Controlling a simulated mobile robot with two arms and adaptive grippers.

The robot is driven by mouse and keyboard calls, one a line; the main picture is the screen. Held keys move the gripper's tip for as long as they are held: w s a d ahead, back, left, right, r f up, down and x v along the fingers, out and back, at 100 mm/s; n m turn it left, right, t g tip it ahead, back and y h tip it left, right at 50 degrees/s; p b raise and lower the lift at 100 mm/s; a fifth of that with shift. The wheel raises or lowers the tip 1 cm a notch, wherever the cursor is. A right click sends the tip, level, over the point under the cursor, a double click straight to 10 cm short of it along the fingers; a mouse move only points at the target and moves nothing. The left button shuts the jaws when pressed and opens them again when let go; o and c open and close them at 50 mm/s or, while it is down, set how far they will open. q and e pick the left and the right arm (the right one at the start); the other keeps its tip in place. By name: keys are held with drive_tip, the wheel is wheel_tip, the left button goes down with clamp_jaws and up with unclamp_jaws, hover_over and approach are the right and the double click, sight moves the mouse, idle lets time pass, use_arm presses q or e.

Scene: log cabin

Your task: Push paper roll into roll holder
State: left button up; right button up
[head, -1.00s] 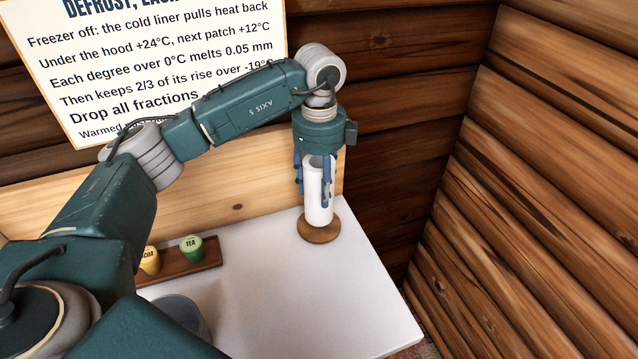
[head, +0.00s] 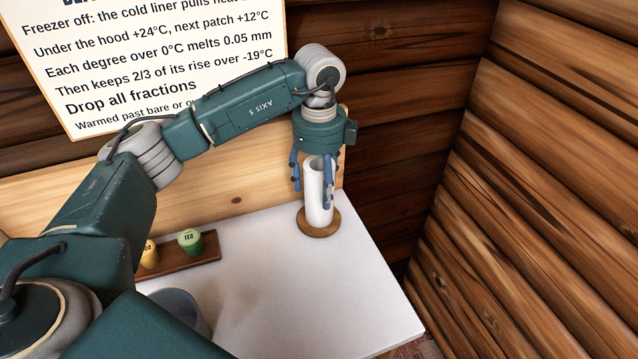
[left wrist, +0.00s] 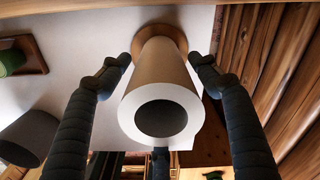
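The white paper roll (head: 318,195) stands upright on the round wooden base of the roll holder (head: 333,229) at the table's far right corner. The roll's lower end appears to rest on the base. Any post inside the roll is hidden; its hole looks dark in the left wrist view. My left gripper (head: 313,190) points down around the roll. In the left wrist view its fingers lie either side of the roll (left wrist: 160,98), with gaps to it, so it is open. The holder base (left wrist: 172,32) shows beyond the roll. My right gripper is out of view.
A wooden tray (head: 208,250) holds a green TEA canister (head: 190,242) and a yellow canister (head: 149,255) at the left. A grey round container (head: 185,310) stands in front. Log walls close in behind and right. The white tabletop (head: 300,300) is clear in front of the holder.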

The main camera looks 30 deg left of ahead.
use_arm(q)
drive_tip(key=shift+s+f, duration=0.1)
drive_tip(key=shift+f, duration=0.05)
wheel_tip(320, 180, up, 12)
idle(0.6)
idle(0.5)
